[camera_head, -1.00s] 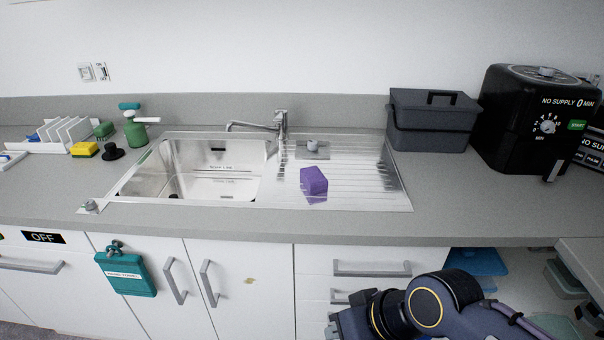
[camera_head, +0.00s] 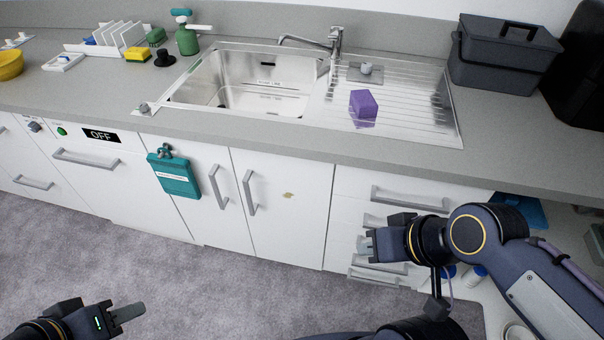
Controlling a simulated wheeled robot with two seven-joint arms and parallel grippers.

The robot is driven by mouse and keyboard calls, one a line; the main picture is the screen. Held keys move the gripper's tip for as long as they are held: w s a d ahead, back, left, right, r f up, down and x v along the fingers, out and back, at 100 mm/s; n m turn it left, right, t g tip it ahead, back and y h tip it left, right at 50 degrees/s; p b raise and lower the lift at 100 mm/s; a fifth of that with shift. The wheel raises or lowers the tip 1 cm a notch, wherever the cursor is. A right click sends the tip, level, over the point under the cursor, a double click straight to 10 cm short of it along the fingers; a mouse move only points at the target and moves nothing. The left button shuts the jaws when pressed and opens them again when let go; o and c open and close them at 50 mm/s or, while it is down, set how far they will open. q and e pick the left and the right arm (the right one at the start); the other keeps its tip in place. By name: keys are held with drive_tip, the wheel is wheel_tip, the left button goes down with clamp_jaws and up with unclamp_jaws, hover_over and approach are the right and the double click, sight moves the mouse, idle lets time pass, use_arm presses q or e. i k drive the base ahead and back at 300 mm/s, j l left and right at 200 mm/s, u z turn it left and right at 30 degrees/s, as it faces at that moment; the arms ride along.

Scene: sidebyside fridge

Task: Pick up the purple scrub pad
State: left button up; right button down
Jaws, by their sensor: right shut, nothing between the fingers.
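The purple scrub pad (camera_head: 363,104) stands as a small block on the ridged steel drainboard (camera_head: 420,112), right of the sink basin. My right gripper (camera_head: 368,244) is in front of the drawers, below the counter edge and well below the pad. It is shut and holds nothing. My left gripper (camera_head: 128,312) is low at the bottom left, above the floor and far from the pad. One finger shows clearly; whether it is open or shut is not clear.
The tap (camera_head: 334,42) stands behind the sink basin (camera_head: 240,85). A small grey-topped item (camera_head: 366,70) sits behind the pad. A dark toolbox (camera_head: 505,55) stands right of the drainboard. A green bottle (camera_head: 186,38) and yellow sponge (camera_head: 138,55) are left. The counter's front edge (camera_head: 300,150) lies between gripper and pad.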

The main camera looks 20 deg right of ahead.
sight(361, 101)
drive_tip(key=i+l+z, duration=0.25)
drive_tip(key=i, duration=0.3)
drive_tip(key=i+j+z, duration=0.1)
drive_tip(key=i+z, duration=0.15)
drive_tip(key=i, duration=0.3)
